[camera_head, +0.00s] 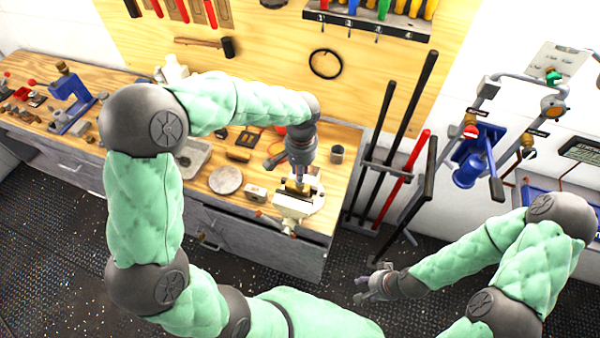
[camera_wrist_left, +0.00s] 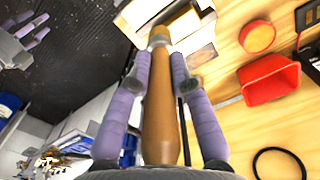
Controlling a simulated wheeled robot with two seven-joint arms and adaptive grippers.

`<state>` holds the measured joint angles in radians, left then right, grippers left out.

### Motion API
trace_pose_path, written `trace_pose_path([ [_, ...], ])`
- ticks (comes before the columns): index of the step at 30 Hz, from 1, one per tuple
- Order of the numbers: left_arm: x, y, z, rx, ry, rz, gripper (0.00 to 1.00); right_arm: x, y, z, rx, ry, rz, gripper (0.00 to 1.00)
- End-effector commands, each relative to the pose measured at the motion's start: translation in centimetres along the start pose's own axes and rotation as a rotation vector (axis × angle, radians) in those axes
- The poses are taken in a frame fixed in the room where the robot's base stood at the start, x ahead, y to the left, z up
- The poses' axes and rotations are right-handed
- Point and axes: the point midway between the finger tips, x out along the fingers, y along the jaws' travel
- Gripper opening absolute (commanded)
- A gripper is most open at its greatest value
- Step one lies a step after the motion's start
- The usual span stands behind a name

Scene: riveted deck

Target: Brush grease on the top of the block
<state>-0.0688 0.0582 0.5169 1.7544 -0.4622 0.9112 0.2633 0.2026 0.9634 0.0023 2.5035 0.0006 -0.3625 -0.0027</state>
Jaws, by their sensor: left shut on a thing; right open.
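My left gripper (camera_head: 301,168) is over the bench's right end, directly above a pale vise (camera_head: 292,207). In the left wrist view it (camera_wrist_left: 165,75) is shut on a brush, whose brown wooden handle (camera_wrist_left: 160,120) runs between the fingers. The brush's far end points at the vise area; its bristles are hard to make out. A brass-coloured block (camera_head: 297,187) sits in the vise jaws, just under the gripper; whether the brush touches it I cannot tell. My right gripper (camera_head: 372,285) is open and empty, low over the floor.
The wooden bench (camera_head: 232,205) holds a round grey disc (camera_head: 226,180), a dark cup (camera_head: 337,154) and a blue press (camera_head: 72,100). A red container (camera_wrist_left: 268,80) shows in the left wrist view. A rack of long bars (camera_head: 400,150) stands right of the bench. Dark floor is clear in front.

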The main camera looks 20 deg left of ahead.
Motion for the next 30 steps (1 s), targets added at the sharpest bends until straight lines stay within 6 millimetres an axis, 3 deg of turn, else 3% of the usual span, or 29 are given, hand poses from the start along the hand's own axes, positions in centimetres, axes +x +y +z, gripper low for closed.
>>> trace_pose_path([
  [15, -4.8, -0.4, -0.6, 0.000, 0.001, 0.000, 0.00, -3.3, -1.2, 0.1, 0.000, 0.000, 0.000, 0.47],
  [30, -5.1, -0.4, -0.6, 0.000, 0.000, 0.000, 0.00, -3.4, -1.2, 0.1, 0.000, 0.000, 0.000, 0.47],
])
